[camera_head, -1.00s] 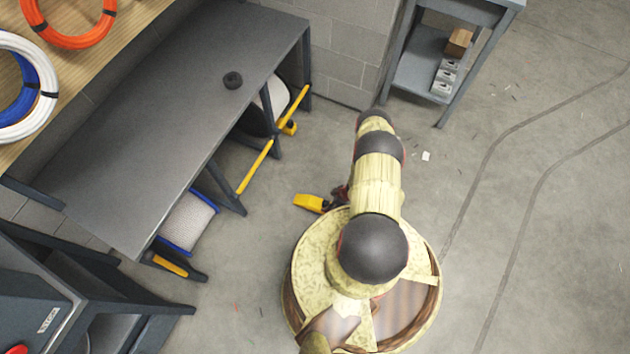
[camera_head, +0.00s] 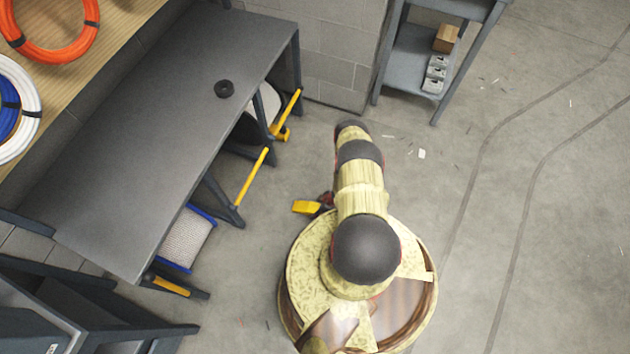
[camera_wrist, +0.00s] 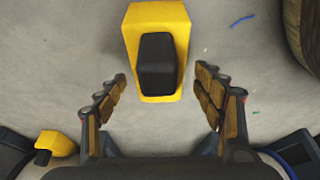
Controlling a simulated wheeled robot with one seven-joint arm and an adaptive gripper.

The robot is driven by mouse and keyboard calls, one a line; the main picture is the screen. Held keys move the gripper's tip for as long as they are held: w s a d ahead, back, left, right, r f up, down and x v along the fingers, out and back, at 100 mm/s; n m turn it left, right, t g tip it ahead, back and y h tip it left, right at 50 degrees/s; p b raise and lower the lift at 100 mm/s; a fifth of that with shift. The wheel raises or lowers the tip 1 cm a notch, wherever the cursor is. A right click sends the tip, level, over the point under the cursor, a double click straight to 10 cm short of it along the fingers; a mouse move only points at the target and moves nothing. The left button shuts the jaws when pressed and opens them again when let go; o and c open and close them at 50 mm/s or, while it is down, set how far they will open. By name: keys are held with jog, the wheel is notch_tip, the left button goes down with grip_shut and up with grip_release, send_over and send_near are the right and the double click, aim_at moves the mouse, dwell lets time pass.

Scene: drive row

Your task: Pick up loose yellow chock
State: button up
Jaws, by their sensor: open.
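A yellow chock (camera_wrist: 160,25) with a black block on its face lies on the concrete floor. In the wrist view it is at the top centre, just beyond and between my fingertips. In the head view the yellow chock (camera_head: 305,207) shows beside my base, partly hidden by my gripper and arm. My gripper (camera_wrist: 162,80) is open and empty, with one finger on each side and a gap to the chock. A second yellow piece with a black part (camera_wrist: 55,145) lies at the lower left of the wrist view.
A shelf unit (camera_head: 415,60) stands at the back. Open floor lies to the right.

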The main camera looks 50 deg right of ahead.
jog(key=x, duration=0.2)
jog(key=shift+w+f+b, duration=0.1)
jog(key=shift+f+b, duration=0.25)
jog(key=shift+b, duration=0.05)
jog(key=shift+r, duration=0.1)
jog(key=shift+c, duration=0.2)
jog(key=c, duration=1.5)
jog(key=shift+r, duration=0.15)
jog(key=shift+c, duration=0.4)
